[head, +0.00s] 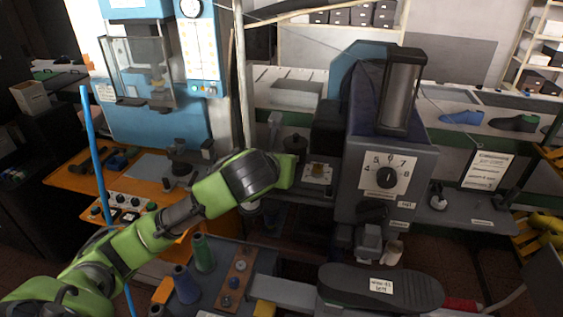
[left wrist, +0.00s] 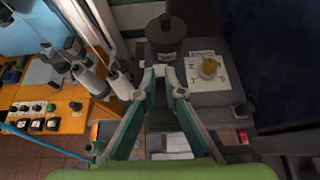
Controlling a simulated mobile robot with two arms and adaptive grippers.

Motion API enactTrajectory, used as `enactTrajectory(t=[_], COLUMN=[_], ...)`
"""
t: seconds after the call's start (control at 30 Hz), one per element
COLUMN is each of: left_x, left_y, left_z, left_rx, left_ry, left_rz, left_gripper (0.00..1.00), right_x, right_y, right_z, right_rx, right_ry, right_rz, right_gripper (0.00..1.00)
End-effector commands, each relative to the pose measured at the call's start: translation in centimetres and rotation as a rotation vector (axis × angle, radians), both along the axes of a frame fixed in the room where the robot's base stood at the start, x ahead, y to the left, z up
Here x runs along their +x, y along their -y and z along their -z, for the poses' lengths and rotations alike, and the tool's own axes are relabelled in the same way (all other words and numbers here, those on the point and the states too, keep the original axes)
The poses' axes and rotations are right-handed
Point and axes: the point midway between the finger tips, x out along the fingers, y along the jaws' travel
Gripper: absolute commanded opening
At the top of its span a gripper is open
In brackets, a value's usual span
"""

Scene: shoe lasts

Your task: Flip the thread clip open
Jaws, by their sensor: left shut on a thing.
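My left gripper (head: 285,171) reaches in from the left, beside the grey machine. In the left wrist view its fingers (left wrist: 164,78) come together in front of the machine's grey shelf. They are shut on a small pale piece, which looks like the thread clip. The fingertips mostly hide it, so I cannot tell how far it is flipped. A dark round pot (left wrist: 166,33) stands just beyond the fingertips. A brass knob (left wrist: 209,67) on a white marked plate is to their right. My right gripper is not in view.
The grey machine (head: 386,218) with a numbered dial stands right of my left gripper. A black sole-shaped pad (head: 380,287) is in front. Thread cones (head: 203,252) stand below my left arm. An orange bench (head: 80,181) and a blue pole (head: 98,150) are at left.

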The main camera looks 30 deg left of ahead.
Motion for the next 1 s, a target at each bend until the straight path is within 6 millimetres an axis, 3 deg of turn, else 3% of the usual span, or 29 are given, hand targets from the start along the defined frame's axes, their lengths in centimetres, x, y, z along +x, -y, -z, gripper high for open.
enactTrajectory(t=[0.03, 0.47, 1.0], left_x=[0.4, 2.1, 4.0], left_y=[-0.2, -0.6, -1.0], left_z=[-0.8, -2.3, -2.8], left_rx=[-0.009, -0.117, -0.211], left_ry=[-0.035, -0.436, -0.805], left_rz=[-0.005, -0.006, -0.003], left_gripper=[0.00, 0.00, 0.00], right_x=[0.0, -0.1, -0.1], right_y=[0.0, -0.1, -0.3], right_z=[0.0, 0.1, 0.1], right_rx=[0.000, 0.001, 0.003], right_ry=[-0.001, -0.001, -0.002], right_rz=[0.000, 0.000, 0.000], right_gripper=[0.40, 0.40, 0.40])
